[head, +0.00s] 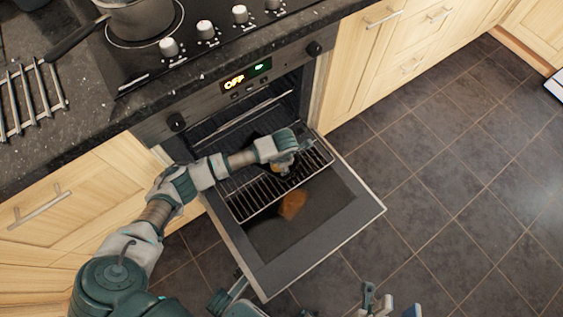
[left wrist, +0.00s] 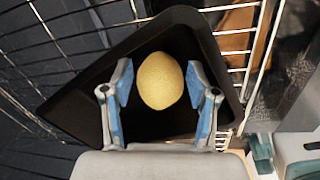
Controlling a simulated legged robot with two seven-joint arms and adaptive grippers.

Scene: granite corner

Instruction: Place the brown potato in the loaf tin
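A yellowish, rounded item (left wrist: 161,81), the only potato-like thing in view, lies over the floor of the black loaf tin (left wrist: 75,95). It looks pale yellow rather than brown. My left gripper (left wrist: 160,85) has a finger on each side of it, with a narrow dark gap showing at the left finger, so it looks open around the item. In the head view the left gripper (head: 288,155) is over the tin, and its wrist mostly hides tin and item. My right gripper (head: 390,303) is at the bottom edge, its fingers apart and empty, partly cut off.
The tin is on a wire rack (head: 247,203) pulled out of the oven. The open oven door (head: 335,222) lies below, with a brown patch on its glass, possibly a reflection. A pot (head: 140,18) stands on the hob above.

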